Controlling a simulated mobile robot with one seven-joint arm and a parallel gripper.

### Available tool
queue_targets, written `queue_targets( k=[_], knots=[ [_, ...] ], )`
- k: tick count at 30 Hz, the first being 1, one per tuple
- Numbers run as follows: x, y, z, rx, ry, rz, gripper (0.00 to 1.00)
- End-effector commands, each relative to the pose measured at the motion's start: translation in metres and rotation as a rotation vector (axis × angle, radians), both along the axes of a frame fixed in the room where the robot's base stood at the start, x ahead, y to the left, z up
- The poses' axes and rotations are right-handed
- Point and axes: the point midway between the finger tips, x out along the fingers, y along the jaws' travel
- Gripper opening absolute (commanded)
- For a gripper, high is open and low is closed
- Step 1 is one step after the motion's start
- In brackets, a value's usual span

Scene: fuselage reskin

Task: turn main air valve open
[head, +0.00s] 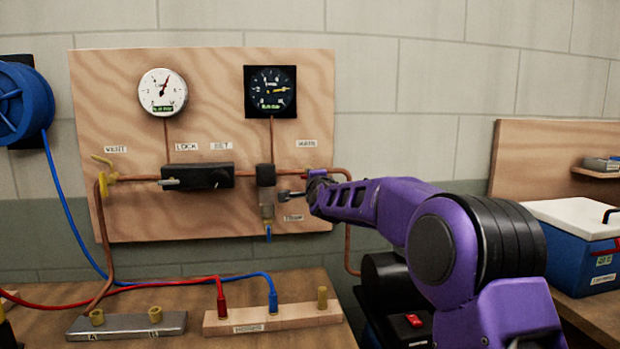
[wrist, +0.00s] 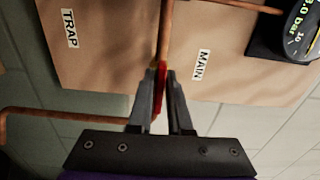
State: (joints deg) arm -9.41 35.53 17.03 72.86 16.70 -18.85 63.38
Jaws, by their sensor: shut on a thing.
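My gripper (wrist: 160,80) is shut on the red lever (wrist: 161,74) of the main air valve, with one dark finger on each side. The lever appears to lie roughly in line with the copper pipe (wrist: 167,30); its exact angle is hard to tell. The MAIN label (wrist: 202,65) is beside it. In the head view my gripper (head: 316,184) is at the right side of the plywood board, below the same label (head: 307,143). My arm hides the valve there.
A white gauge (head: 162,92) and a black gauge (head: 270,91) are on the plywood board (head: 210,75). A black regulator (head: 208,177) and a yellow valve handle (head: 104,162) are left of my gripper. A manifold block (head: 300,313) with hoses is on the bench below.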

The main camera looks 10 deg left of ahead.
Motion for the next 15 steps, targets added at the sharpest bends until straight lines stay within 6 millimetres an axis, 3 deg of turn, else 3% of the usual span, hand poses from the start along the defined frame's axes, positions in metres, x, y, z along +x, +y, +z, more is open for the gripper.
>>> queue_targets(
  k=[2,3,7,15],
  knots=[
    [0.0,-0.0001,-0.0001,0.0,0.0,0.0,0.0],
    [0.0,-0.0001,-0.0002,0.0,0.0,0.0,0.21],
    [0.0,-0.0001,-0.0001,0.0,0.0,0.0,0.42],
    [-0.0002,-0.0002,0.0,0.001,0.0,0.0,0.42]
  ],
)
